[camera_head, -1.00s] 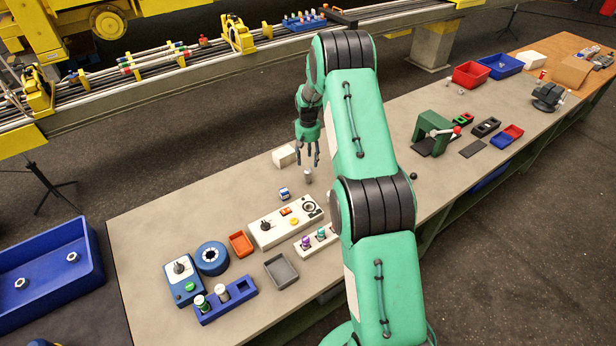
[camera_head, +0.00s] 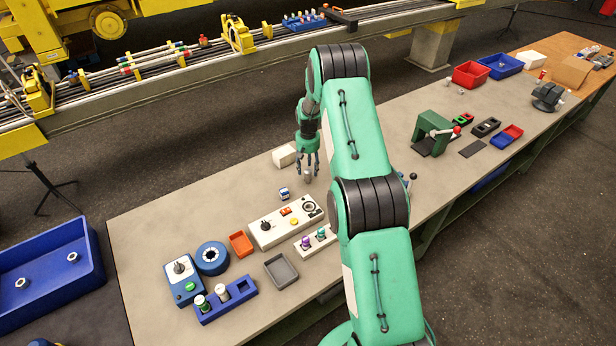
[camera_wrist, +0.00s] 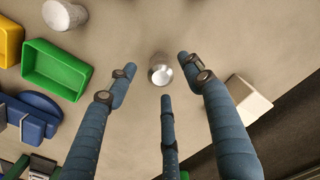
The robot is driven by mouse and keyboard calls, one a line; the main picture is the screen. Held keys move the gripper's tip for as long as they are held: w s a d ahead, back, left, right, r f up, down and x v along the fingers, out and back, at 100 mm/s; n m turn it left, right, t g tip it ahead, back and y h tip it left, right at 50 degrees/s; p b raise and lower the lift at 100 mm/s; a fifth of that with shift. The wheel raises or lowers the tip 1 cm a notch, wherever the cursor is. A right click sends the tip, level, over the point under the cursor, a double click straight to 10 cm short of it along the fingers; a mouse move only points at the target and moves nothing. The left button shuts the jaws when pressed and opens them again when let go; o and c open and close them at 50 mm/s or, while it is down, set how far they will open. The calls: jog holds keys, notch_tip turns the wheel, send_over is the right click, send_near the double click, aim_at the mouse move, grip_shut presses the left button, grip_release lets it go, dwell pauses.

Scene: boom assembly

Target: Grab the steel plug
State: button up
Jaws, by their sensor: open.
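The steel plug (camera_wrist: 160,69) is a small shiny round cylinder standing on the table. In the wrist view it sits between the tips of my three-fingered gripper (camera_wrist: 157,76), with clear space around it. The fingers are spread and empty. In the head view my gripper (camera_head: 308,167) hangs fingers-down over the table, its tips around the small plug (camera_head: 307,176), which is partly hidden by them. I cannot tell from these views whether any finger touches it.
A white block (camera_head: 285,155) stands close behind my gripper and also shows in the wrist view (camera_wrist: 248,98). A small blue-and-white item (camera_head: 284,194) and a white control panel (camera_head: 285,222) lie in front. The wrist view also shows a green tray (camera_wrist: 58,68) and a pale cylinder (camera_wrist: 64,14).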

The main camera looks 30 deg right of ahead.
aim_at(308, 176)
jog(key=shift+f, duration=2.4)
jog(key=shift+c, duration=0.5)
grip_shut()
